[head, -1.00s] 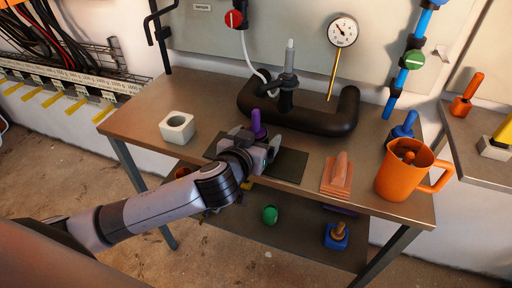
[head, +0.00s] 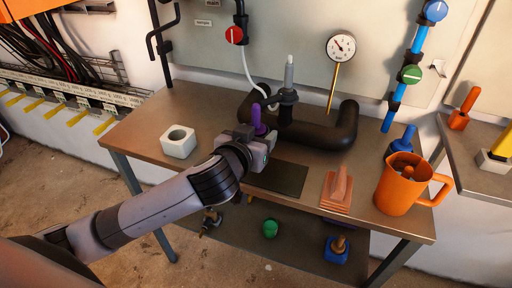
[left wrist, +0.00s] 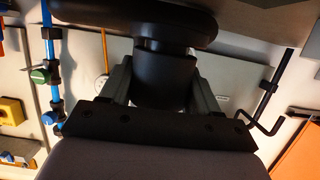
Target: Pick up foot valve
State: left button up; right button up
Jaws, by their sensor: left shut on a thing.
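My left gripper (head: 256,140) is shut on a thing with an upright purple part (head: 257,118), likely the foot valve. Most of its lower part is hidden behind the gripper in the head view. In the left wrist view the held thing shows as a dark round body (left wrist: 165,75) between the two fingers, with a wide dark disc at one end. It appears held above the table, near the back edge of the dark mat (head: 280,178). My right gripper is not in view.
The steel table (head: 215,105) carries a white block with a hole (head: 179,141), a thick black pipe (head: 320,135), an orange stepped piece (head: 337,190) and an orange jug (head: 400,190). Green (head: 270,228) and blue (head: 337,248) pieces sit on the lower shelf.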

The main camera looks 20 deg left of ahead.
pick_arm(q)
notch_tip(320, 180, up, 15)
jog(key=shift+f+p, duration=0.1)
jog(key=shift+p, duration=0.65)
jog(key=shift+r, duration=0.2)
